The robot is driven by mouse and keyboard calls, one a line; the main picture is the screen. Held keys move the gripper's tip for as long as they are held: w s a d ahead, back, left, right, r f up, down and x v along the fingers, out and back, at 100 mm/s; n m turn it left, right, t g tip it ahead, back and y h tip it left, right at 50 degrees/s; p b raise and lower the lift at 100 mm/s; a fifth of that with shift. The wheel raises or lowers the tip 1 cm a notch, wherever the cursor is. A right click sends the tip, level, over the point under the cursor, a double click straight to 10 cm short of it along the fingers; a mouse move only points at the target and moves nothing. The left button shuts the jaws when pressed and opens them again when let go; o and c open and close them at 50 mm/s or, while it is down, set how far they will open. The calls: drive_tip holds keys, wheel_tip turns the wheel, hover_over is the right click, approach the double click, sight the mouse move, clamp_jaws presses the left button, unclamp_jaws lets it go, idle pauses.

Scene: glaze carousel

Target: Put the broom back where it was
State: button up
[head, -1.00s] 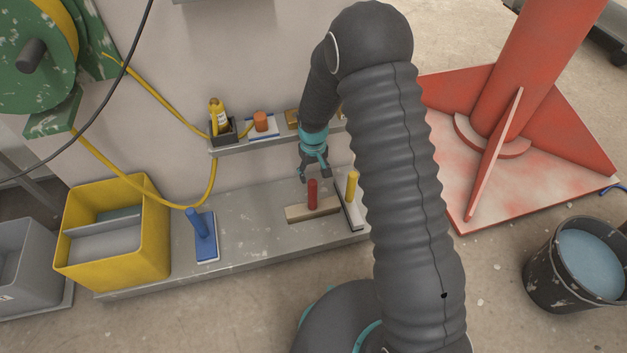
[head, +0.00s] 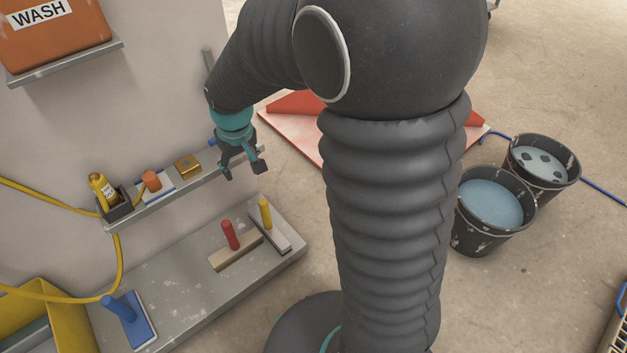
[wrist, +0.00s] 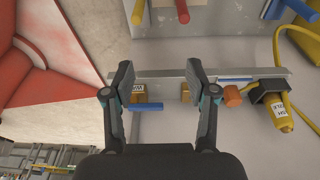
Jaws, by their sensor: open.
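I cannot make out a broom in either view. My gripper (head: 245,170) is open and empty, in front of the right end of the wall shelf (head: 165,192). In the wrist view its fingers (wrist: 160,82) are spread apart with the shelf behind them. Below it, a wooden block with a red handle (head: 230,235) and a block with a yellow handle (head: 265,213) stand on the grey bench (head: 180,268). A blue block with a blue handle (head: 128,320) stands at the bench's left. A grey upright piece (head: 208,62) behind my arm is mostly hidden.
Two buckets (head: 466,235) (head: 565,175) stand on the floor at right. The bench has bare room between blue and red handles.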

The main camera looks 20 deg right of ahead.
drive_tip(key=s+d+r+m+t, duration=0.1)
drive_tip(key=s+d+r, duration=0.1)
drive_tip(key=s+r, duration=0.2)
drive_tip(key=s+d+r+m+t, duration=0.1)
drive_tip(key=s+d+r, duration=0.2)
drive_tip(key=s, duration=0.7)
drive_tip(key=s+d+r+m+t, duration=0.1)
drive_tip(key=s+d+r, duration=0.2)
drive_tip(key=s+r, duration=0.3)
drive_tip(key=shift+s+d, duration=0.25)
drive_tip(key=shift+s, duration=0.65)
